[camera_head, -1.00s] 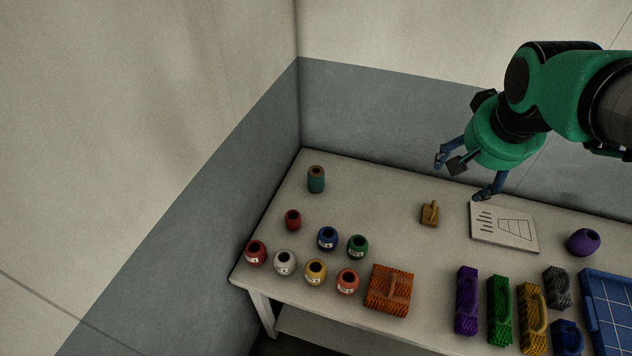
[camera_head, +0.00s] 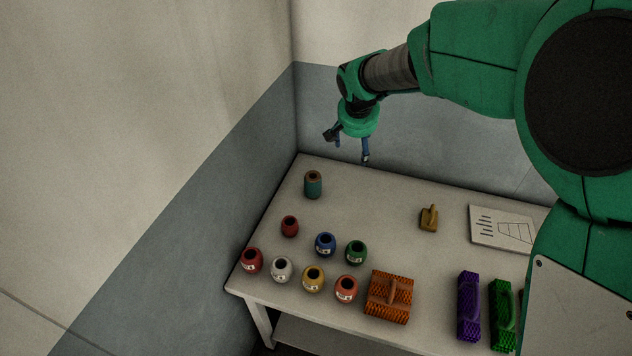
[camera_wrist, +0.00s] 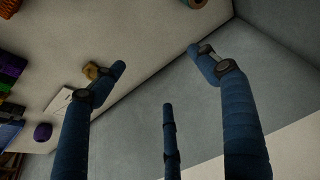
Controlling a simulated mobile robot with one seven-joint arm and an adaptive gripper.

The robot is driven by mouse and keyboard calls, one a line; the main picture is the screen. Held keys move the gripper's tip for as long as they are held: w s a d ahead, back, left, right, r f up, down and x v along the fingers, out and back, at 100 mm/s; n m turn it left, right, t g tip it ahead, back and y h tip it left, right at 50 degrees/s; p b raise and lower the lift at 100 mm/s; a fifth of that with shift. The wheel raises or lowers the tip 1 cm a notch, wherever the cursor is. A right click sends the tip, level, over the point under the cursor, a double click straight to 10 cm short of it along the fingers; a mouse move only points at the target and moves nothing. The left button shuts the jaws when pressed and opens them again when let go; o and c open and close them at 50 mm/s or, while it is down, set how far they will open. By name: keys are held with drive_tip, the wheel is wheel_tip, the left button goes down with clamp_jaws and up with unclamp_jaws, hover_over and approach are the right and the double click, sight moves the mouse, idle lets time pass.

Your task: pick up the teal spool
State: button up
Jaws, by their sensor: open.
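The teal spool (camera_head: 313,186) stands upright near the back left corner of the table, with a brown top and a dark hole in it. In the wrist view, part of a round brown and teal thing, which looks like the spool (camera_wrist: 194,3), shows at the top edge. My gripper (camera_head: 349,148) is open and empty, above and to the right of the spool in the head view, apart from it. Its blue fingers (camera_wrist: 160,75) are spread wide in the wrist view with nothing between them.
Several small numbered pots, such as the red pot (camera_head: 289,226) and blue pot (camera_head: 325,244), stand in front of the spool. An orange net block (camera_head: 389,297), a tan piece (camera_head: 428,218) and a printed card (camera_head: 500,226) lie to the right. Walls stand close behind and left.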

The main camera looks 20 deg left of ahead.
drive_tip(key=b, duration=0.1)
approach(312, 177)
drive_tip(key=r, duration=0.2)
drive_tip(key=shift+s+d+f+n, duration=0.1)
drive_tip(key=shift+s+d+n, duration=0.2)
drive_tip(key=shift+s, duration=0.05)
drive_tip(key=shift+b+x, duration=0.75)
drive_tip(key=shift+x, duration=3.55)
drive_tip(key=shift+f, duration=0.4)
drive_tip(key=shift+b+x, duration=0.8)
drive_tip(key=shift+x, duration=1.4)
drive_tip(key=shift+w+a, duration=0.1)
drive_tip(key=shift+a, duration=0.1)
drive_tip(key=shift+c, duration=0.5)
drive_tip(key=c, duration=1.2)
